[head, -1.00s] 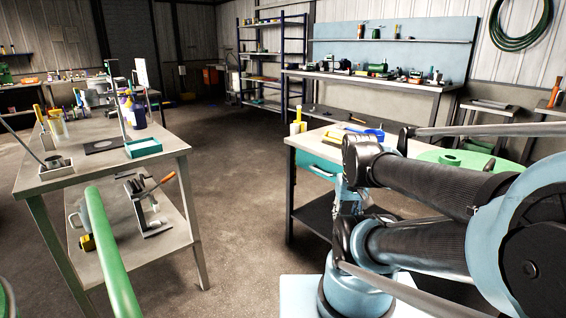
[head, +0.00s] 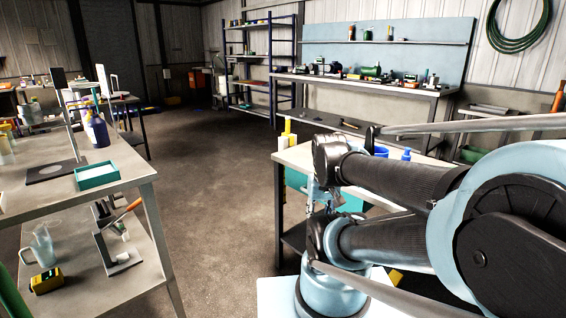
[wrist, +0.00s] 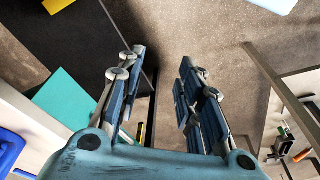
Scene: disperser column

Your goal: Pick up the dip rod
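I cannot pick out the dip rod for certain. A thin upright rod (head: 68,118) stands on the left bench (head: 120,180), by a dark plate (head: 57,171) and a teal tray (head: 97,175); it is too small to identify. My gripper (wrist: 162,60) shows in the wrist view with its two fingers apart and nothing between them. It points down at open floor, between a table with a teal front and another table's edge. It is well away from the left bench.
A glass jug (head: 41,246), a yellow device (head: 46,280) and a lever press (head: 118,245) are on the left bench's lower shelf. A bench with a blue backboard (head: 400,60) stands behind. The floor (head: 215,200) between the benches is clear.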

